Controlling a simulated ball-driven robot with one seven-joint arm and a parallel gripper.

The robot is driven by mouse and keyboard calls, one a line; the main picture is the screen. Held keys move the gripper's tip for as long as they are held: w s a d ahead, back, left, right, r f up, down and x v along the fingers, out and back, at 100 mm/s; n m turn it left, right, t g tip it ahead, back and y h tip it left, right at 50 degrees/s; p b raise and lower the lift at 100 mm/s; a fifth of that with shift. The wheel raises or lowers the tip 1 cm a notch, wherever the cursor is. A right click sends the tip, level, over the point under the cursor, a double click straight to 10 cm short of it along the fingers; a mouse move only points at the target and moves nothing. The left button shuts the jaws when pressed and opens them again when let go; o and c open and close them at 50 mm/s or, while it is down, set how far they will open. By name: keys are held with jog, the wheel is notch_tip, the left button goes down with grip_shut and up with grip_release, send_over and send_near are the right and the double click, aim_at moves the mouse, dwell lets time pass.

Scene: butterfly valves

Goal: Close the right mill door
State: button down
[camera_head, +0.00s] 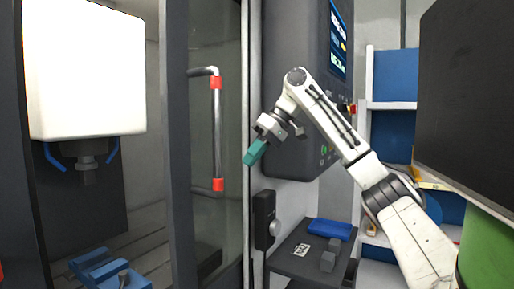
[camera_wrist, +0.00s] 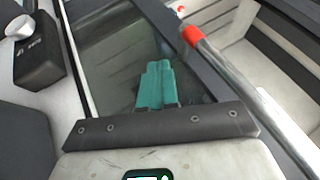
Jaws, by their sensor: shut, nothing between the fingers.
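The right mill door (camera_head: 233,120) is a dark-framed glass panel in the head view. It stands at the right of the opening into the mill, and the opening to its left is uncovered. Its vertical metal handle (camera_head: 217,130) has red ends. In the wrist view the handle (camera_wrist: 240,85) runs diagonally at the right, with one red end showing, and the door glass (camera_wrist: 115,60) lies beyond the fingers. My gripper (camera_head: 248,160) has teal fingers and is shut and empty. It is to the right of the handle, apart from it. The fingers (camera_wrist: 153,75) show together in the wrist view.
The white spindle housing (camera_head: 85,70) and a blue vise (camera_head: 105,270) show inside the mill. A control panel (camera_head: 295,100) is behind my arm. A black box with a knob (camera_head: 265,220) is beside the door.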

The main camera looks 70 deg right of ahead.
jog(key=w+a+f, duration=0.3)
jog(key=w+a, duration=0.1)
jog(key=a, duration=0.1)
jog(key=shift+f+p, duration=0.3)
jog(key=shift+p, duration=0.1)
jog(key=shift+d, duration=0.1)
jog(key=w+a, duration=0.3)
jog(key=a, duration=1)
jog(key=w+a, duration=0.3)
jog(key=a, duration=1)
jog(key=shift+w+a+p, duration=0.15)
jog(key=shift+a+p, duration=0.1)
jog(key=shift+p, duration=0.05)
